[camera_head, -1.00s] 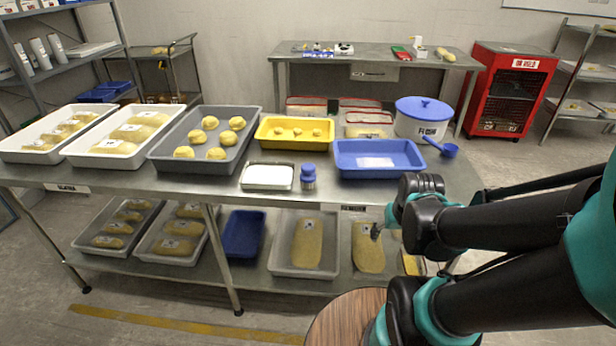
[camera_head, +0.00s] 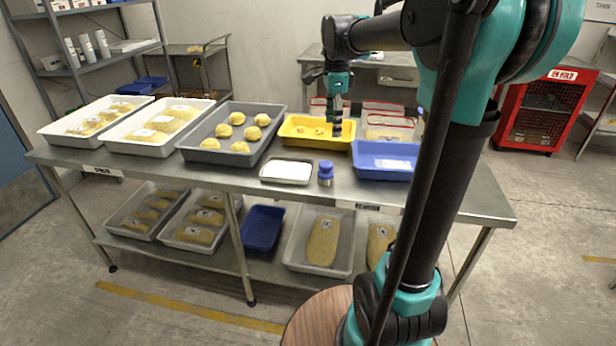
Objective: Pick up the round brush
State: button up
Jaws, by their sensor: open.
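A small upright item with a blue rounded top and a grey lower part (camera_head: 326,173) stands near the front edge of the steel table (camera_head: 232,178). It is the only thing in view that resembles the round brush, but it is too small to be sure. My gripper (camera_head: 337,131) points down in front of the right end of the yellow tray (camera_head: 290,140) in the picture. It is open, and I see nothing held. It is behind and above the blue-topped item, apart from it. The gap between its fingertips is hard to make out.
A white shallow tray (camera_head: 287,180) lies left of the blue-topped item. A blue tray (camera_head: 372,173) is to its right, partly hidden by my arm. A grey tray of dough balls (camera_head: 268,145) and white trays (camera_head: 202,113) fill the left. A red cabinet (camera_head: 541,110) stands at back right.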

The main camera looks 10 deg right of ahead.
aim_at(326, 163)
jog(key=shift+m, duration=0.3)
jog(key=f, duration=0.5)
jog(key=a+f, duration=0.1)
jog(key=f, duration=1)
jog(key=shift+w+a+f, duration=0.15)
jog(key=shift+w+a, duration=0.1)
jog(key=shift+w, duration=0.05)
jog(key=c, duration=1.4)
jog(key=shift+o, duration=0.2)
notch_tip(326, 163, up, 20)
